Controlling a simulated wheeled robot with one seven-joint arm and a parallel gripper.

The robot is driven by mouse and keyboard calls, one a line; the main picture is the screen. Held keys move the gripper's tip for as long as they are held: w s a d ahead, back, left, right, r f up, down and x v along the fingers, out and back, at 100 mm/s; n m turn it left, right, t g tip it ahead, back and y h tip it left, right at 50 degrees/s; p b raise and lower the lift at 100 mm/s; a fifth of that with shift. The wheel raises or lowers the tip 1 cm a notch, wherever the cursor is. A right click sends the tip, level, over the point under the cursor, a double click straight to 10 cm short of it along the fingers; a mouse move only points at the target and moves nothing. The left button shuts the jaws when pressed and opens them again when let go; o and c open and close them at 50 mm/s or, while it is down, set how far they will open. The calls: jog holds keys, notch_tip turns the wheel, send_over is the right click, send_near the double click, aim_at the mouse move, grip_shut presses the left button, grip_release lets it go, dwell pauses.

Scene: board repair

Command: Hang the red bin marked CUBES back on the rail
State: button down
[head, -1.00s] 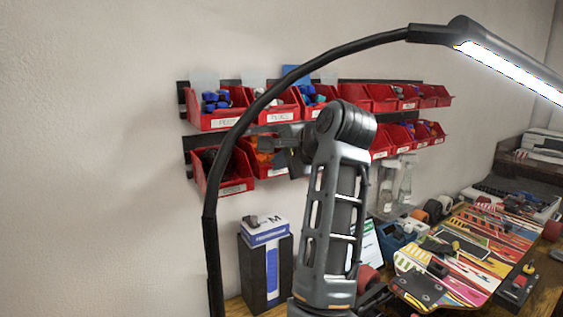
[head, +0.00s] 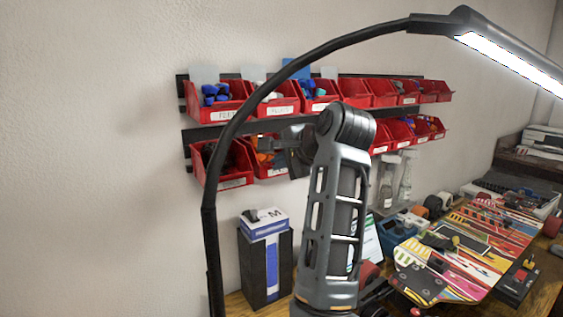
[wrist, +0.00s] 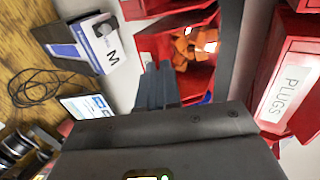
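A red bin with orange blocks (head: 264,159) is at the lower rail (head: 188,139), just right of the bin at its left end. I take it for the CUBES bin, but its label is too small to read. It also shows in the wrist view (wrist: 150,44). My gripper (head: 285,143) is at its right side, partly hidden behind my arm. In the wrist view my gripper's dark fingers (wrist: 157,84) lie close together over the bin's near wall and seem shut on it. Whether the bin's back touches the rail is hidden.
Red bins (head: 372,92) fill the upper rail; the one marked PLUGS (wrist: 287,92) is close to my gripper. A lower bin (head: 222,168) stands directly left. A lamp arm (head: 209,240) arches in front. Below are a boxed stack (head: 265,258) and glass bottles (head: 404,180).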

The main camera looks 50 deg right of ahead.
jog(key=c, duration=1.8)
grip_release()
jog(key=o, duration=0.5)
jog(key=shift+o, duration=0.2)
jog(key=v, duration=0.7)
jog(key=shift+s+r+b, duration=0.2)
jog(key=shift+s+b, duration=0.15)
jog(key=shift+a, duration=0.1)
